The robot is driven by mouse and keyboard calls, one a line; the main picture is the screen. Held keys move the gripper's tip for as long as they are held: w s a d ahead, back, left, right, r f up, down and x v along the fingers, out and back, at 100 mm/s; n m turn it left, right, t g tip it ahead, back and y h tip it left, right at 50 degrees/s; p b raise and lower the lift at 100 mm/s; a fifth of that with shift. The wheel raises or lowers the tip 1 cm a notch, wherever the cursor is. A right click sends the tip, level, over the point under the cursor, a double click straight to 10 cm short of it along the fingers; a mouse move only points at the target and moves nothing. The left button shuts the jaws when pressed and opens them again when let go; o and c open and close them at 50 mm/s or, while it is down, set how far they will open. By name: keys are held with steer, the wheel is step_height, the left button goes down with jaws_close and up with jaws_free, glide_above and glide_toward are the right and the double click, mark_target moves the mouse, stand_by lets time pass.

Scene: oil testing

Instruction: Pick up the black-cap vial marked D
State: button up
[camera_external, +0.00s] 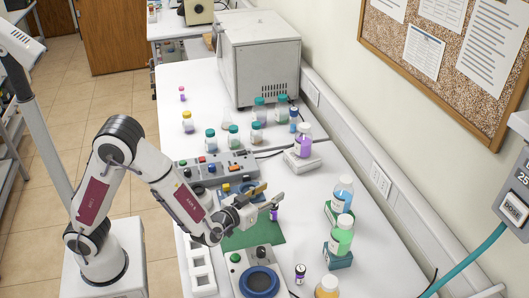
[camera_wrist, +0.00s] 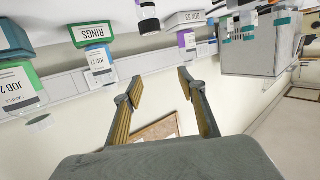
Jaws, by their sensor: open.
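My gripper (camera_external: 267,195) is open and empty above the green mat; its two fingers also show apart in the wrist view (camera_wrist: 157,88). A small vial with purple contents (camera_external: 274,215) stands just below the fingertips in the external view, its top partly hidden by a finger. A black-cap vial (camera_wrist: 148,17) appears upside down at the top of the wrist view, ahead of the gap between the fingers and not touching them. Another small dark-capped vial (camera_external: 300,273) stands to the right of the round blue-ringed device. I cannot read a letter D on either vial.
A green mat (camera_external: 245,238) lies under the gripper. A control box with coloured knobs (camera_external: 215,168) stands behind, and a blue-ringed device (camera_external: 259,281) in front. Bottles on green blocks (camera_external: 338,256) line the right side. A grey oven (camera_external: 259,60) stands at the back.

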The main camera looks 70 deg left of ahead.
mark_target(274, 212)
steer(key=shift+f, duration=0.15)
steer(key=shift+f, duration=1.4)
steer(key=shift+f, duration=0.15)
steer(key=shift+f, duration=1.65)
steer(key=shift+a+f, duration=0.1)
steer(key=shift+f, duration=0.15)
steer(key=shift+x, duration=1.45)
steer(key=shift+r, duration=0.1)
steer(key=c, duration=1.1)
